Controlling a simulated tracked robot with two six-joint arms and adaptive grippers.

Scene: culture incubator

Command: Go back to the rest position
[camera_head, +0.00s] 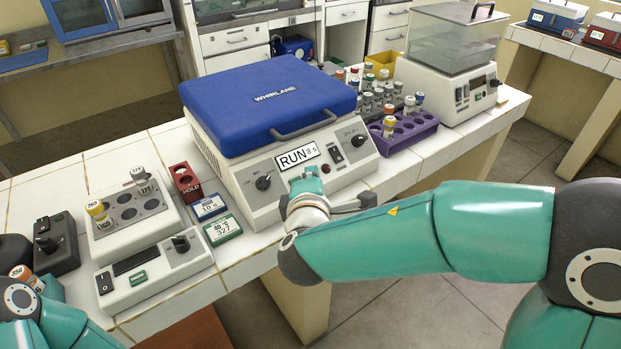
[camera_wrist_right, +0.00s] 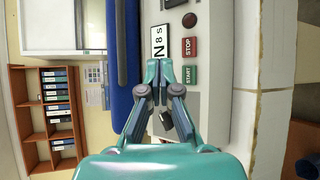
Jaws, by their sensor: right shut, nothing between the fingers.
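My right gripper (camera_head: 306,182) is in front of the control panel of the blue-lidded WHIRLANE centrifuge (camera_head: 275,105). In the right wrist view its fingers (camera_wrist_right: 160,70) are shut with nothing between them, close to the panel beside the display (camera_head: 297,156), which reads RUN 8 s. The red STOP and green START buttons (camera_wrist_right: 190,74) show just right of the fingertips. The centrifuge lid is down. My left arm (camera_head: 45,322) shows at the bottom left corner. Its fingers are not visible. A vial (camera_head: 22,274) with an orange cap shows beside that arm; what holds it is hidden.
Left of the centrifuge are a block with vials (camera_head: 130,210), a red HOLD rack (camera_head: 185,182) and small label displays (camera_head: 222,229). A purple rack (camera_head: 405,130) and a water bath (camera_head: 450,80) stand to the right. Open floor (camera_head: 400,310) lies before the bench.

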